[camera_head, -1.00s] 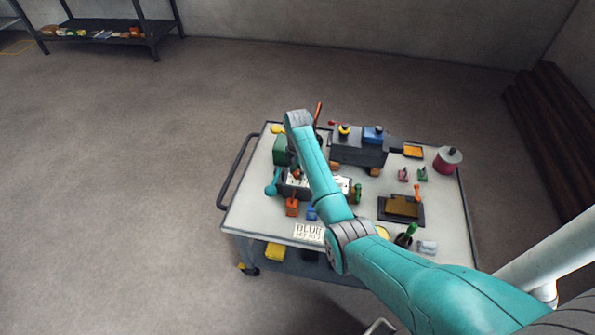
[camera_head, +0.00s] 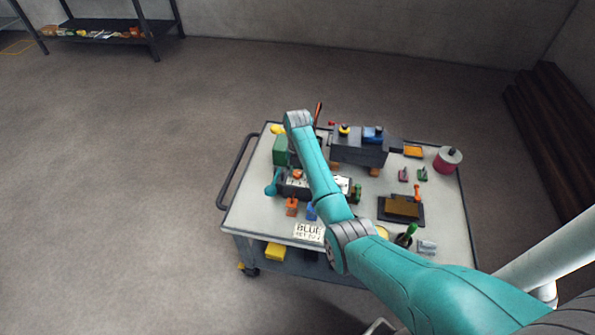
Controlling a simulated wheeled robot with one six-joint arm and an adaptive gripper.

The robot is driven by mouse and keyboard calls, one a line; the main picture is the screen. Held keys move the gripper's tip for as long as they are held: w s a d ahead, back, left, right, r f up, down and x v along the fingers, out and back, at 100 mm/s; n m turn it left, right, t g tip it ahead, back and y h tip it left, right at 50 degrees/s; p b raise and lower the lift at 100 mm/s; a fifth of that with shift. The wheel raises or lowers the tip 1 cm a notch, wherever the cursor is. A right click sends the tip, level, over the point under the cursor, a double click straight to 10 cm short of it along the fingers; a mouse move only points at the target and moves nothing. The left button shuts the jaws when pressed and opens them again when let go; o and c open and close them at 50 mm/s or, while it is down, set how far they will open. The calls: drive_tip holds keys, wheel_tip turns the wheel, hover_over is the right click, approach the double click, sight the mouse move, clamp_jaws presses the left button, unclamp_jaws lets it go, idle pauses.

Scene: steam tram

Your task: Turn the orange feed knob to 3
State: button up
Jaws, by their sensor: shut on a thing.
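A grey control panel (camera_head: 286,189) with white faces stands on the left part of the cart top. The orange feed knob (camera_head: 297,174) sits on its upper face, just left of my teal forearm. My gripper (camera_head: 296,166) hangs down from the wrist, largely hidden behind the forearm; only a dark sliver shows beside it. It is shut at the orange knob. The fingers' contact and the number the knob points to are too small and too hidden to read.
A teal lever (camera_head: 272,186) and a green box (camera_head: 281,151) stand left of the arm. Orange (camera_head: 291,207) and blue (camera_head: 311,212) pieces are in front of the panel. A grey tram model (camera_head: 358,150) stands behind right. A black tray (camera_head: 385,214) lies further right.

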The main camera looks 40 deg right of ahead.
sight(298, 173)
idle(0.3)
drive_tip(key=o, duration=1.1)
drive_tip(key=shift+o, duration=0.2)
wheel_tip(298, 173, up, 12)
drive_tip(key=shift+s, duration=0.1)
